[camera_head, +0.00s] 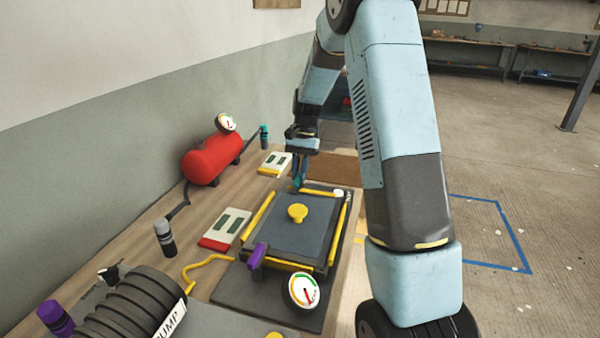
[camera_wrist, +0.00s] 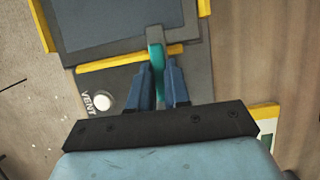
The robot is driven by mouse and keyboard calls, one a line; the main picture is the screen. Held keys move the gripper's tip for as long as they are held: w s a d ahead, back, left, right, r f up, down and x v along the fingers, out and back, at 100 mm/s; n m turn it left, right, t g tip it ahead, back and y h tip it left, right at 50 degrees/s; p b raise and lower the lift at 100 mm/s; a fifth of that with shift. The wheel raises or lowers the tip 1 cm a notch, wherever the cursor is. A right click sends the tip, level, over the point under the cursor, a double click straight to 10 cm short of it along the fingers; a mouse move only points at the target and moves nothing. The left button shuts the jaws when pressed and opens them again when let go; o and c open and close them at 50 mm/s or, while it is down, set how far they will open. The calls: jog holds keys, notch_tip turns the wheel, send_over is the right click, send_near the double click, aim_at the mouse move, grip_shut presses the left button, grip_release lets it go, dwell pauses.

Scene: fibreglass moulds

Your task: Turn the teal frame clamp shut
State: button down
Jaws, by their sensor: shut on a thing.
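The teal frame clamp (camera_wrist: 155,60) shows in the wrist view as a narrow upright bar at the edge of the yellow-edged frame. My gripper (camera_wrist: 160,78) is shut on it, one blue finger on each side; its lower part is partly hidden between them. In the head view my gripper (camera_head: 299,183) reaches down at the far edge of the frame (camera_head: 302,230), and the clamp is mostly hidden there. The frame holds a dark flat panel with a yellow knob (camera_head: 298,212) on top. How far the clamp is turned is hard to tell.
A purple clamp (camera_head: 258,255) stands at the frame's near left corner, with a gauge (camera_head: 303,290) near it. A white VENT knob (camera_wrist: 103,102) is beside the teal clamp. A red tank (camera_head: 211,158) and two panels, red-edged (camera_head: 225,228) and yellow-edged (camera_head: 274,163), lie to the left.

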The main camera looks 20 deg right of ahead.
jog(key=c, duration=1.1)
grip_release()
jog(key=shift+w+r, duration=0.1)
jog(key=v, duration=1.3)
jog(key=shift+r, duration=0.2)
